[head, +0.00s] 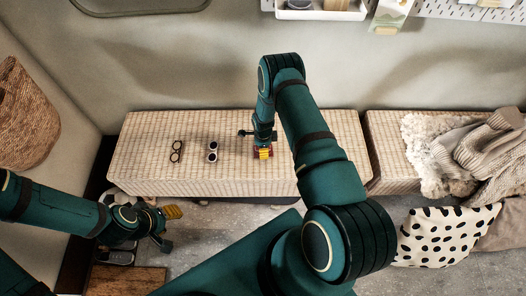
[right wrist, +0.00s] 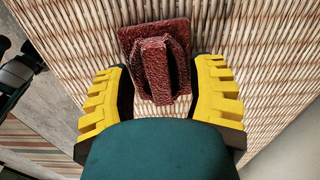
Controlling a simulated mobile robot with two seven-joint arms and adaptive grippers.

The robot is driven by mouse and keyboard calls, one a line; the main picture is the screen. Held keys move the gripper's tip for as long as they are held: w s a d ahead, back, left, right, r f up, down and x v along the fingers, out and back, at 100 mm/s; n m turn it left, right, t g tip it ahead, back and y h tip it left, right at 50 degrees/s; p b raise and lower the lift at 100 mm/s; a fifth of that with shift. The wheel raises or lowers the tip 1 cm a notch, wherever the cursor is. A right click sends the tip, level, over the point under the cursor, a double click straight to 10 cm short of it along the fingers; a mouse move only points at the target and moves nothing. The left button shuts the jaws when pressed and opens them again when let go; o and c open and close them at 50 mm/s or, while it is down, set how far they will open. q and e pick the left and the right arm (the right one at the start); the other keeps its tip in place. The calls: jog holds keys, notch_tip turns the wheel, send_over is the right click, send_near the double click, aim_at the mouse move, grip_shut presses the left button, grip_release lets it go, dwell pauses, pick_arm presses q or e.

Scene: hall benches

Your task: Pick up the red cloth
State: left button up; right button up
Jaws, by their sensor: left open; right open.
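The red cloth (right wrist: 179,62) lies folded on the woven bench (head: 140,150), with a raised fold standing up in its middle. My right gripper (right wrist: 160,85) is open above it, its yellow fingers on either side of the cloth and apart from the raised fold. My left gripper (head: 168,226) is open and empty, low in front of the bench at the left.
Two pairs of glasses, one dark (head: 176,151) and one white-rimmed (head: 213,152), lie on the bench left of the cloth. A second bench (head: 386,160) at the right bears a fluffy throw (head: 425,150); a spotted cushion (head: 440,236) is in front. A wicker basket (head: 25,115) is at the left.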

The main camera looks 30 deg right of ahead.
grip_shut()
dwell(0.3)
notch_tip(320, 180, up, 10)
jog(key=p, duration=0.2)
jog(key=shift+p, duration=0.35)
dwell(0.4)
